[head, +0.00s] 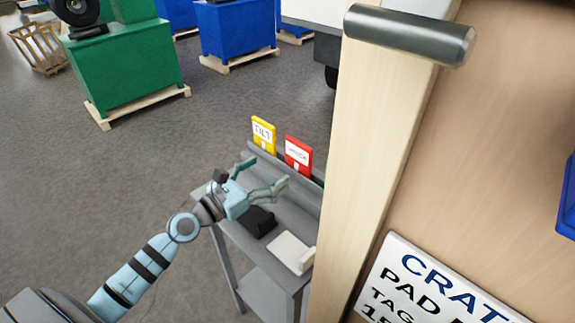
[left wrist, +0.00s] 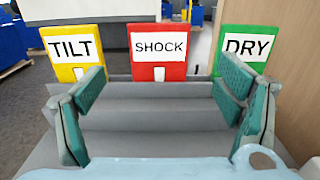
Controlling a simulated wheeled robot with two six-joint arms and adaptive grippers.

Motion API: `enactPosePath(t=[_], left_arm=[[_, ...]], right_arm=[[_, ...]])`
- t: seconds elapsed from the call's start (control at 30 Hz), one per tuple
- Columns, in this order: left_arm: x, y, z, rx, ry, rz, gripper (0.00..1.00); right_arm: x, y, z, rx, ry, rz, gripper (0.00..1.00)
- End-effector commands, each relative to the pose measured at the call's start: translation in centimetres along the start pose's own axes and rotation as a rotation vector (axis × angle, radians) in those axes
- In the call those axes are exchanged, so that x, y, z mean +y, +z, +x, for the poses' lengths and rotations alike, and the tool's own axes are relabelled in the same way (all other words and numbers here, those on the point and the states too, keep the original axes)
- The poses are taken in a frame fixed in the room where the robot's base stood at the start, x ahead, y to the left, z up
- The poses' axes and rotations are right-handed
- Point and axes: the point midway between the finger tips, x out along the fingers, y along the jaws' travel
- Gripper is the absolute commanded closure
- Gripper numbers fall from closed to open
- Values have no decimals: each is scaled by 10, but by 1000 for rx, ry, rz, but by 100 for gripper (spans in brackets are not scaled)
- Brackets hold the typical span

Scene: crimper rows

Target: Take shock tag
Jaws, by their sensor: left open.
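The shock tag is a red card with a white SHOCK label (left wrist: 159,52). It stands upright at the back of a grey stepped cart, between the other two tags. In the head view the red tag (head: 298,155) stands right of the yellow one, its lettering too small to read. My left gripper (head: 263,176) is open and empty over the cart, in front of the tags. In the left wrist view its two fingers (left wrist: 163,88) are spread wide, with the shock tag centred beyond them and apart from them. My right gripper is not in view.
A yellow TILT tag (left wrist: 73,48) stands left of the shock tag and a green DRY tag (left wrist: 246,46) right. The cart (head: 236,238) holds a black item (head: 258,222) and a white item (head: 291,252). A wooden post (head: 375,140) blocks the cart's right side.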

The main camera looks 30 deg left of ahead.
Motion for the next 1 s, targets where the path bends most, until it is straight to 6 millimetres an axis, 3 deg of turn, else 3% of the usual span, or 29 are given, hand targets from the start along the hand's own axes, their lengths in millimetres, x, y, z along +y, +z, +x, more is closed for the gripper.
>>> enactPosePath(t=[0.5,0.7,1.0], left_arm=[[-1,0,86,-1,-1,0,15],[-1,0,102,1,-1,2,15],[-1,0,103,2,-2,2,18]], right_arm=[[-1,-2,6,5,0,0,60],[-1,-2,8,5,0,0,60],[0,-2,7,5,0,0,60]])
